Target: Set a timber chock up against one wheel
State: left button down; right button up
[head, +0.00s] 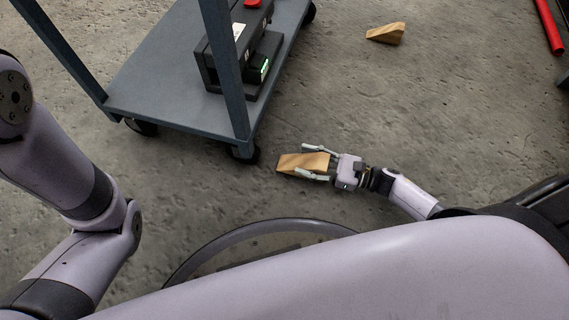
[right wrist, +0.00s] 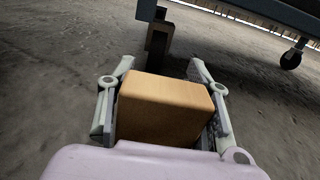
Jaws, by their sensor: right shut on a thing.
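A timber chock (head: 302,162), a light wooden wedge, is held between the fingers of my right gripper (head: 315,162), low over or on the floor. Its thin end points left, toward the near front wheel (head: 246,154) of the cart, with a small gap showing. In the right wrist view the chock's thick end (right wrist: 165,108) fills the space between the fingers, and the wheel (right wrist: 157,48) stands just beyond it. Whether the chock touches the wheel there is hidden. A second timber chock (head: 386,33) lies on the floor at the back. My left gripper is out of view.
The grey cart (head: 150,95) carries a dark case with a green light (head: 262,68). Another cart wheel (head: 141,127) is at left. A red bar (head: 549,25) lies at the far right. The concrete floor right of the cart is mostly clear.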

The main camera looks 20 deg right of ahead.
aim_at(285, 162)
jog(key=b+x, duration=0.2)
jog(key=x, duration=0.4)
jog(key=shift+w+a+f, duration=0.1)
jog(key=shift+w, duration=0.05)
notch_tip(285, 162, down, 4)
jog(key=b, duration=0.3)
jog(key=shift+r, duration=0.35)
jog(key=o, duration=1.3)
